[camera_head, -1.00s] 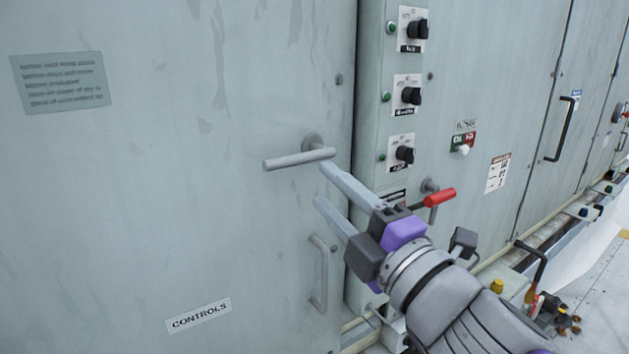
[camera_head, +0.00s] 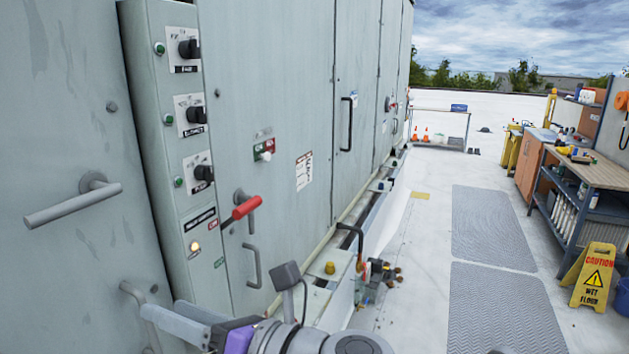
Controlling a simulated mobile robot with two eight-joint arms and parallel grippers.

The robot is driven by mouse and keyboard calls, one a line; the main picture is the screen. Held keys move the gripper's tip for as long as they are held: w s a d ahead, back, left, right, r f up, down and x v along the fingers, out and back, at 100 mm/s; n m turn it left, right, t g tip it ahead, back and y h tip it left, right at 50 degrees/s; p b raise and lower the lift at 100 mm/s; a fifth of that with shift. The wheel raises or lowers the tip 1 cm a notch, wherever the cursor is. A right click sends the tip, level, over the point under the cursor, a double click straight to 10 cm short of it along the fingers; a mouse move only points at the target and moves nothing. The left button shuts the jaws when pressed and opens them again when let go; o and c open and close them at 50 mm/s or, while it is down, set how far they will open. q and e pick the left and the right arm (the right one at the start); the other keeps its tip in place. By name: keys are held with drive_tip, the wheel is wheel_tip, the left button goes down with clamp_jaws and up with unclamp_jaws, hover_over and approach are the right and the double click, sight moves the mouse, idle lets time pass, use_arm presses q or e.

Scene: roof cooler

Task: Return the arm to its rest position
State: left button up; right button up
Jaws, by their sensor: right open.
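My right gripper (camera_head: 162,310) is at the bottom left of the head view, with the arm entering from the bottom. Its two pale fingers are apart and no object shows between them. They point left, close in the picture to a curved pull handle (camera_head: 133,292) on the grey cabinet door; whether they touch it I cannot tell. The door's grey lever handle (camera_head: 75,205) is above and left of the fingers, clear of them. My left gripper is not in view.
A panel with several black knobs (camera_head: 195,115) and a red-handled lever (camera_head: 246,207) are above the arm. Piping with a black handle (camera_head: 352,240) is to its right. Open floor with grey mats (camera_head: 495,228), a workbench (camera_head: 590,172) and a yellow caution sign (camera_head: 594,277) are farther right.

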drive_tip(key=d+f+n+h, duration=0.4)
drive_tip(key=d+f+n, duration=0.35)
drive_tip(key=f, duration=0.35)
drive_tip(key=d+f+n+h, duration=0.3)
drive_tip(key=d+f+n, duration=0.3)
drive_tip(key=f+n, duration=0.35)
drive_tip(key=s+d+f+n+h, duration=0.2)
drive_tip(key=d+f+n+h, duration=0.1)
drive_tip(key=d, duration=0.4)
drive_tip(key=s+d+f+n+h, duration=0.2)
drive_tip(key=d+f+n+h, duration=0.1)
drive_tip(key=d+f+n, duration=0.2)
drive_tip(key=s+d+f+n+g+h+p, duration=0.1)
drive_tip(key=s+d+f+n+h, duration=0.2)
drive_tip(key=d+f, duration=0.5)
drive_tip(key=shift+d+f+n, duration=0.35)
drive_tip(key=shift+d+n, duration=0.35)
drive_tip(key=shift+d, duration=0.05)
